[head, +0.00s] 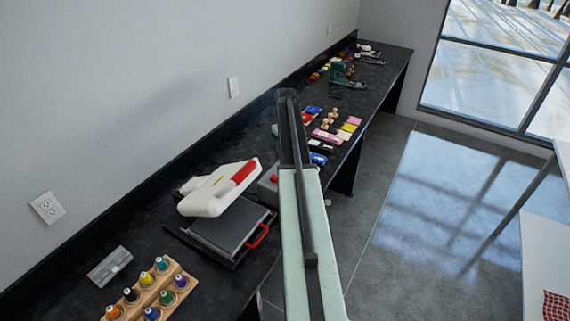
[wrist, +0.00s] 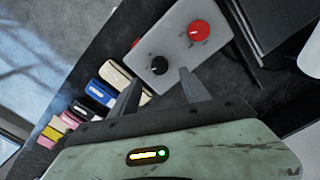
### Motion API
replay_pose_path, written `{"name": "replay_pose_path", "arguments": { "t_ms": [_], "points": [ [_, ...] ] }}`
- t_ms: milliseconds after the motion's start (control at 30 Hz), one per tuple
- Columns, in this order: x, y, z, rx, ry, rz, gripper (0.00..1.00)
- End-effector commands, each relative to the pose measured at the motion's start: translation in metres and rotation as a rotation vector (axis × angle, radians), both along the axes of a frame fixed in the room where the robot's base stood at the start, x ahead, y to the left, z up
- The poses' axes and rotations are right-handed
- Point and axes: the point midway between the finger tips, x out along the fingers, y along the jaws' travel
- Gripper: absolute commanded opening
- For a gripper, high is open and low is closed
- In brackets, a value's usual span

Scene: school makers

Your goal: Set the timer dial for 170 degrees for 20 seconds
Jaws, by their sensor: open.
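A light grey control box (wrist: 182,42) lies on the dark counter in the wrist view. It carries a black knob (wrist: 160,64) and a red knob (wrist: 198,31), each with a small mark. I cannot tell which is the timer dial, and no degree scale is readable. My gripper (wrist: 160,76) is open and empty, its two fingertips apart on either side of the black knob in the picture. I cannot tell whether they touch it. In the head view the grey box (head: 266,189) shows partly behind my arm, with its red knob (head: 274,178); my fingertips are hidden there.
A black flat press (head: 230,228) with a red handle (head: 258,237) and a white machine (head: 217,190) stand left of the box. A wooden rack (head: 172,283) of thread spools is nearer. Colourful small packs (head: 331,137) lie beyond the box, along the counter.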

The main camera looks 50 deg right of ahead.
Motion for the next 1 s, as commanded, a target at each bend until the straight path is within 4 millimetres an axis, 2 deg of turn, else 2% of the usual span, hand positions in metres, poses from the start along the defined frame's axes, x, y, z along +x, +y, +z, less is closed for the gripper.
{"name": "replay_pose_path", "arguments": {
  "t_ms": [33,300,400,633,667,833,1000],
  "points": [
    [0.0,0.0,-0.016,0.0,0.0,0.0,0.54],
    [0.0,0.0,-0.06,0.0,0.0,-0.001,0.54],
    [0.0,0.0,-0.065,0.0,0.0,-0.001,0.54],
    [0.0,0.0,-0.062,0.0,0.0,-0.001,0.54],
    [-0.001,-0.001,-0.062,0.0,0.0,-0.001,0.48],
    [-0.001,-0.001,-0.062,0.0,0.0,-0.001,0.01],
    [-0.001,-0.001,-0.062,0.0,0.0,-0.005,0.0]
  ]
}}
